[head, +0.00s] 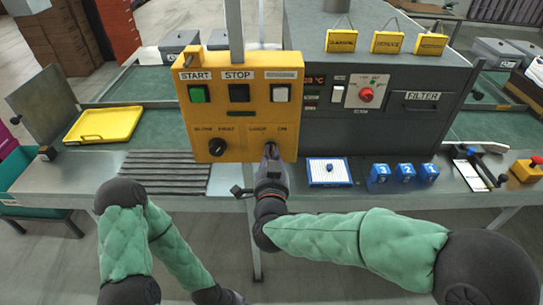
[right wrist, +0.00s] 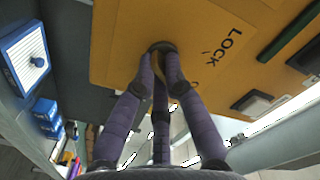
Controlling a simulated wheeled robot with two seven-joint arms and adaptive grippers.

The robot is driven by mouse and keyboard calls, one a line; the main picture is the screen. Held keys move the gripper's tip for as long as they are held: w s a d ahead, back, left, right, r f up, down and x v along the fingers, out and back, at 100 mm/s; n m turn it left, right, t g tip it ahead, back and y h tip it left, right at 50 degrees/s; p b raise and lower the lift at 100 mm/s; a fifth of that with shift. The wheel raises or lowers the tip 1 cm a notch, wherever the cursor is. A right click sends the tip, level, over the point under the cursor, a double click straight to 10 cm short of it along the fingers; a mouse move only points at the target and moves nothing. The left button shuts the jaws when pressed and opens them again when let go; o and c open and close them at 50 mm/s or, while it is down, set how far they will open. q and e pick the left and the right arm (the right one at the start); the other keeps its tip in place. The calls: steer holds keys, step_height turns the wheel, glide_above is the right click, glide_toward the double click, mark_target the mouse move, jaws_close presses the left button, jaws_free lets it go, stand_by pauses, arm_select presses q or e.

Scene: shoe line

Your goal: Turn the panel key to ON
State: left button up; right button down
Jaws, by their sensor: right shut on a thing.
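The yellow control panel (head: 240,122) stands on the table, with LOCK and ON labels at its lower right. My right gripper (head: 271,155) is at the panel face just below these labels. In the right wrist view, the fingers of my right gripper (right wrist: 162,75) close around the panel key at a dark round lock collar (right wrist: 162,46). The fingers hide most of the key, so its angle cannot be told. The LOCK label (right wrist: 223,46) shows beside it, and the ON label is not readable there. My left arm is folded low at the left, its gripper out of view.
START (head: 198,94), STOP (head: 239,93) and a white button (head: 281,93) sit above on the panel, and a black knob (head: 216,150) at lower left. A yellow tray (head: 104,124) lies left.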

stand_by(0.3)
steer(key=c, duration=1.3)
jaws_free()
steer(key=s, duration=1.2)
